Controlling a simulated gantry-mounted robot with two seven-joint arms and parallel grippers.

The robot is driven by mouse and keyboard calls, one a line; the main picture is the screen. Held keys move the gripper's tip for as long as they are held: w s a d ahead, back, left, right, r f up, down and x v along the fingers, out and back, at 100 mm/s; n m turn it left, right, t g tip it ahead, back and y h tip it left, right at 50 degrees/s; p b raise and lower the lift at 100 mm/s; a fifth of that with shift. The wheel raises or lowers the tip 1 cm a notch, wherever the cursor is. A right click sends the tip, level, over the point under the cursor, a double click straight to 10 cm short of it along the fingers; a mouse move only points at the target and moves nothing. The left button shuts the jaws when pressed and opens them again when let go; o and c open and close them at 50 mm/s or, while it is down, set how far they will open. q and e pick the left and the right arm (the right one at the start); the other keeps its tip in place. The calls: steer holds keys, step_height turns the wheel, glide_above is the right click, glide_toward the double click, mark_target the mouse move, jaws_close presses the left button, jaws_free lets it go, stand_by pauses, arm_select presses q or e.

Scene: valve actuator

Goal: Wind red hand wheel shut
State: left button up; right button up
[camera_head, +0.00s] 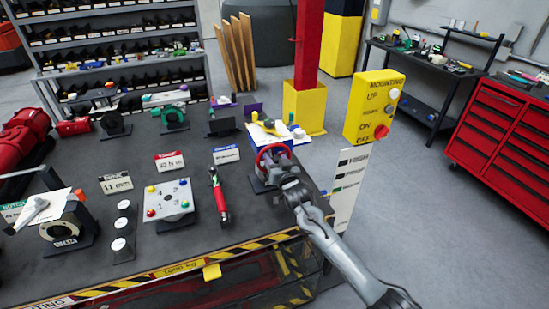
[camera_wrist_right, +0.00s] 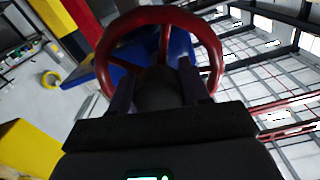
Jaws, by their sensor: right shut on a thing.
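The red hand wheel (camera_head: 274,157) stands upright on a dark mount near the right edge of the workbench. My right gripper (camera_head: 280,172) reaches it from the front right. In the right wrist view the red wheel rim (camera_wrist_right: 150,17) arches above my right gripper (camera_wrist_right: 160,90), whose two dark fingers reach inside the ring. The gripper is shut on the wheel near its middle; the fingers hide the exact contact.
The workbench (camera_head: 120,260) has a striped front edge. Left of the wheel lie a red-handled wrench (camera_head: 220,195) and a plate with coloured knobs (camera_head: 168,200). A yellow control box (camera_head: 375,105) stands right of the wheel.

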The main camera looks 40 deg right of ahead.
steer(key=m, duration=0.2)
steer(key=m+p, duration=0.1)
steer(key=shift+r+m, duration=0.2)
steer(key=shift+m, duration=0.2)
steer(key=m+p, duration=0.1)
steer(key=m, duration=0.3)
steer(key=shift+d+m+p, duration=0.1)
steer(key=shift+m+p, duration=0.2)
steer(key=shift+p, duration=0.05)
steer(key=m+p, duration=0.1)
steer(key=m, duration=0.3)
steer(key=shift+d+f, duration=0.1)
steer(key=shift+f, duration=0.05)
steer(key=shift+f+m+p, duration=0.15)
steer(key=shift+m+p, duration=0.25)
steer(key=shift+m, duration=1.3)
steer(key=o, duration=0.7)
steer(key=shift+d, duration=0.1)
steer(key=shift+s, duration=0.1)
